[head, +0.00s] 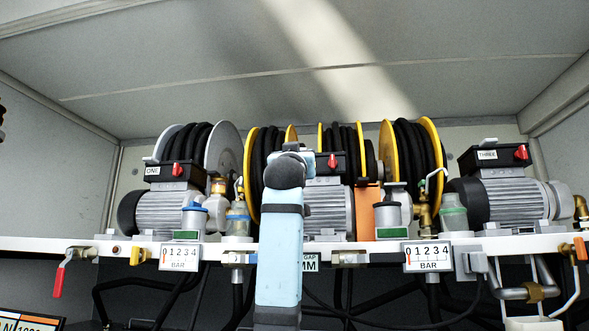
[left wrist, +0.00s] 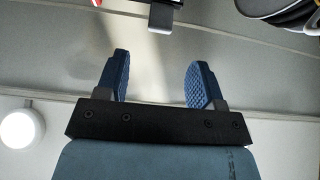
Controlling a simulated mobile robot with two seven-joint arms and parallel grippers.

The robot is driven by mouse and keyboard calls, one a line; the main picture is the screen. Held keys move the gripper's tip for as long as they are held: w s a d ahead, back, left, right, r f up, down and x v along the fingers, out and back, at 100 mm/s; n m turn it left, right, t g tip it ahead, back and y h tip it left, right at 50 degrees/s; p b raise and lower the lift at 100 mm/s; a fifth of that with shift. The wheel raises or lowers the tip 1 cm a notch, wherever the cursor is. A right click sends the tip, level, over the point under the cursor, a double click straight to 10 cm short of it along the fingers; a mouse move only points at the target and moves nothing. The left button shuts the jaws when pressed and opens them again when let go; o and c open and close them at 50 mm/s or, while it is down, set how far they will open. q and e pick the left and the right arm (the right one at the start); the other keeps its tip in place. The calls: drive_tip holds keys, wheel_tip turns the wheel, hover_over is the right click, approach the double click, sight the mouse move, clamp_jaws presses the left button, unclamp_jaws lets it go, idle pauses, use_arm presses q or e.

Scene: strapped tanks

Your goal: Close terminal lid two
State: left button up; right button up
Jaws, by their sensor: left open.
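Terminal box two (head: 330,167) is the black box with a red switch on the middle motor in the head view. My left gripper (head: 290,151) is in front of its left part and hides its label and most of its lid. In the left wrist view my left gripper (left wrist: 160,72) is open, its two blue fingers apart with nothing between them. A grey tab (left wrist: 163,18) on a dark edge, apparently of the lid, shows beyond the fingertips, apart from them. How far the lid stands open cannot be told. My right gripper is not in view.
Boxes one (head: 165,172) and three (head: 493,156) sit on the outer motors. Hose reels (head: 410,148) stand behind. A white rail (head: 220,246) with gauges, jars and a red-handled valve (head: 59,278) runs in front. The space above the motors is free.

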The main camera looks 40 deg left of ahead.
use_arm(q)
drive_tip(key=shift+v, duration=1.85)
